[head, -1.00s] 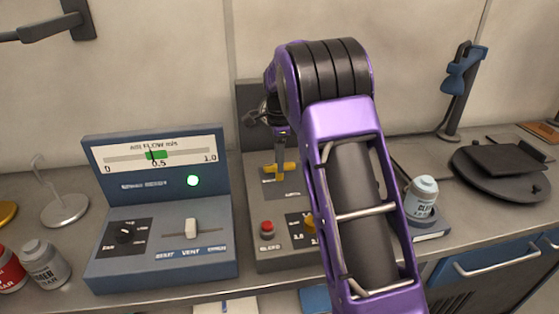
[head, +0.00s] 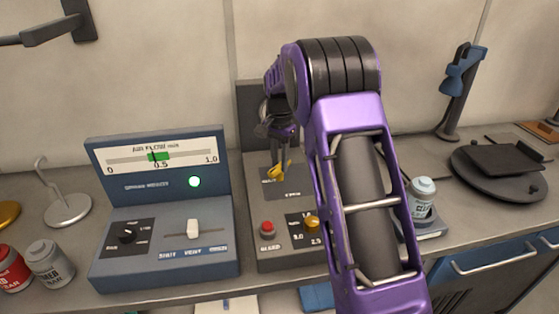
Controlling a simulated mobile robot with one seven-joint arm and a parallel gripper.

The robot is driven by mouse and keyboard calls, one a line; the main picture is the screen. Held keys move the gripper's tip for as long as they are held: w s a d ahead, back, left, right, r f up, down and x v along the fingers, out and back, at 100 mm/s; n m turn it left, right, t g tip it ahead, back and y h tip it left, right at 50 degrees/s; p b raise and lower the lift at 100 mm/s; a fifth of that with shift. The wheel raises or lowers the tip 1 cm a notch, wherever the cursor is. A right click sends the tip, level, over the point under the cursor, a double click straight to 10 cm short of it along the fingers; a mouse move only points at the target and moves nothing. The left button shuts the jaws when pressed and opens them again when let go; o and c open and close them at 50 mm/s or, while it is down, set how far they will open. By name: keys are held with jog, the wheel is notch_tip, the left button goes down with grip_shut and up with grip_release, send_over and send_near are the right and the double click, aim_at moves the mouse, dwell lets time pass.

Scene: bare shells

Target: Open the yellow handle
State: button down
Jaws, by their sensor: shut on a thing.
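The yellow handle (head: 277,174) sits on the upper part of the grey control box (head: 254,212) in the middle of the bench. It stands at a slant across its mount. My gripper (head: 283,166) reaches down from above and is shut on the handle. The fingertips are small in this view and partly merge with the handle. My purple arm hides the right side of the box.
A blue airflow panel (head: 160,258) with a lit green lamp stands close on the left. The grey box also carries a red button (head: 267,227) and a yellow knob (head: 312,222). A pale bottle (head: 422,197) stands right of my arm. Jars stand at far left.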

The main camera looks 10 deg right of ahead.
jog(key=n, duration=0.4)
jog(key=shift+n, duration=2.8)
jog(key=c, duration=0.7)
grip_release()
notch_tip(320, 180, up, 18)
jog(key=shift+f, duration=0.25)
